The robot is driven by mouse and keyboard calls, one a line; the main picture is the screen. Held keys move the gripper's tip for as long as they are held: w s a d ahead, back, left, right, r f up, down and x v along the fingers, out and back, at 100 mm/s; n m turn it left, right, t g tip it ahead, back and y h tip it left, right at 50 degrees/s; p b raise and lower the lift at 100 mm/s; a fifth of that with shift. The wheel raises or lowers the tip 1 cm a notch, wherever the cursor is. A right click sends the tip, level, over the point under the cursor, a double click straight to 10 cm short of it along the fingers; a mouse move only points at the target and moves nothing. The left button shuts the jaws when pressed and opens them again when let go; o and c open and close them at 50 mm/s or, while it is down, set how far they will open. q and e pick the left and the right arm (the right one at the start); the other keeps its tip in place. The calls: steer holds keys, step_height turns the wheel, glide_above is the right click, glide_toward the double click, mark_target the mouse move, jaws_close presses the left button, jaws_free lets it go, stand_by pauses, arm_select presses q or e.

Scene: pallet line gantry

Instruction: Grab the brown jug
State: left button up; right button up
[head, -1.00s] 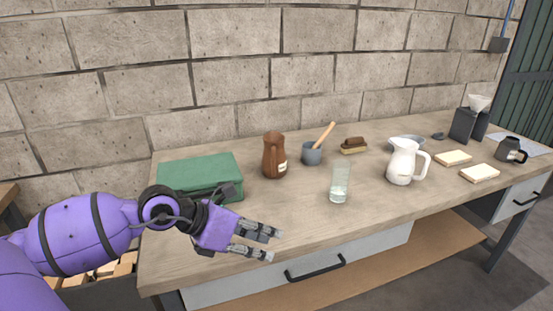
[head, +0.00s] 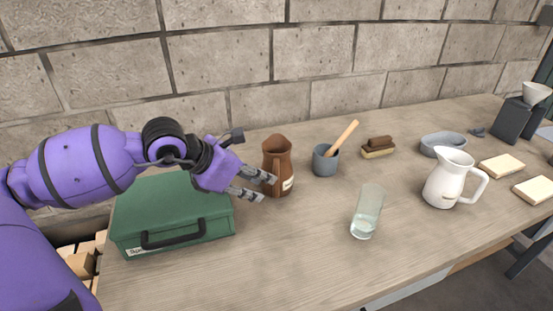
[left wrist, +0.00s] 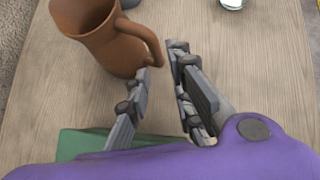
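The brown jug (head: 277,167) stands upright on the workbench, with a pale label low on its side. In the left wrist view the jug (left wrist: 97,36) is at the upper left, its handle (left wrist: 152,45) pointing toward the fingers. My left gripper (head: 268,187) is open beside the jug in the head view, its fingers close to the jug's left side. My right gripper is out of view.
A green case (head: 172,213) lies under my left arm. A grey mortar with a wooden pestle (head: 325,160) stands just right of the jug. A brush (head: 378,147), a glass (head: 366,213) and a white pitcher (head: 449,180) are farther right. The bench front is clear.

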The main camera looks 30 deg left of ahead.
mark_target(276, 197)
arm_select(q)
steer(key=x, duration=0.2)
steer(key=shift+w+d+f, duration=0.1)
steer(key=shift+d+f, duration=0.05)
steer(key=shift+d, duration=0.05)
steer(key=x, duration=0.5)
steer(key=shift+w+a, duration=0.1)
steer(key=shift+w, duration=0.2)
steer(key=shift+s, duration=0.1)
jaws_close()
